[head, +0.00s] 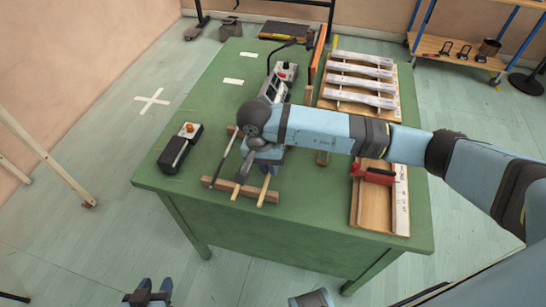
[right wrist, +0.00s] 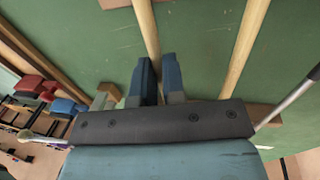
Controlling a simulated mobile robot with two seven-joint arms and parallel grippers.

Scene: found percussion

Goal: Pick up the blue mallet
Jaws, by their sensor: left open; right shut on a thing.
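My right gripper (head: 243,178) is over the wooden mallet rack (head: 215,183) at the front of the green table. In the right wrist view, its two blue fingers (right wrist: 158,78) are shut on a pale wooden mallet stick (right wrist: 145,28) that runs between them. I cannot see this mallet's head or confirm its colour; my right arm hides the far end of the rack. A second wooden stick (head: 266,187) lies to its right, apart from the gripper. A thin grey stick (head: 228,143) lies to the left. My left gripper (head: 150,293) is open and empty, low in front of the table.
A black box with an orange knob (head: 180,148) stands left of the rack. Behind it are a grey device (head: 275,87) and a board with pale bars (head: 360,85). A red-handled tool (head: 373,175) lies on a wooden board at right. The table's left front (head: 160,183) is clear.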

